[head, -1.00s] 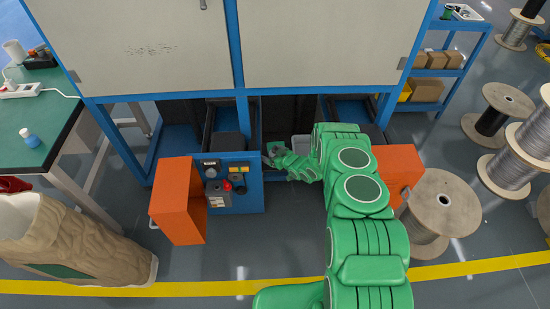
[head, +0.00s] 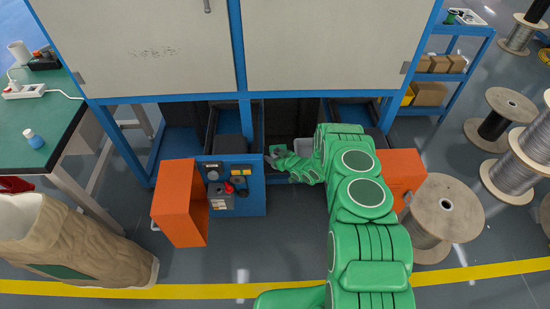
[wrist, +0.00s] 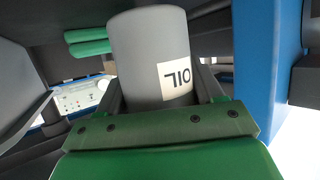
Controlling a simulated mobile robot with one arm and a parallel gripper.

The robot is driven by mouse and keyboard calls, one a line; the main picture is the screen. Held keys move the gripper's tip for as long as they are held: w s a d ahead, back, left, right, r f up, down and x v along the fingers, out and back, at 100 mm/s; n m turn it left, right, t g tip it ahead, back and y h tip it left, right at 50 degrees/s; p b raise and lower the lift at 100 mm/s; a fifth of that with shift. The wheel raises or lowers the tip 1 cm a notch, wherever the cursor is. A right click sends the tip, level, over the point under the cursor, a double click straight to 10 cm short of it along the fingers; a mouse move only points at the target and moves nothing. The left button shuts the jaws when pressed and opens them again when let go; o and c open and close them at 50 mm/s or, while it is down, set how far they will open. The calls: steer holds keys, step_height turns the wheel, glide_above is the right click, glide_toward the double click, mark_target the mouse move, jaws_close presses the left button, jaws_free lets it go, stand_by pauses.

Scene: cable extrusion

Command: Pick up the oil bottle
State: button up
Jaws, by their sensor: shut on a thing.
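The oil bottle (wrist: 148,50) is a grey cylinder with a white label reading OIL, which appears upside down in the wrist view. My gripper (wrist: 160,96) is shut on it, with a dark finger on each side. In the head view my gripper (head: 278,156) is small, reaching into the low opening under the machine. The bottle cannot be made out clearly there.
Blue frame posts (wrist: 265,65) stand close to the right of the bottle. An orange box (head: 178,205) and a blue control panel (head: 238,192) stand left of my arm. Another orange box (head: 402,170) and wire spools (head: 440,210) are at right. Open floor lies in front.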

steer(key=shift+r, duration=0.5)
steer(key=s+d+r, duration=0.2)
steer(key=s+r, duration=0.8)
steer(key=s, duration=0.4)
steer(key=shift+r, duration=0.4)
steer(key=shift+r, duration=0.15)
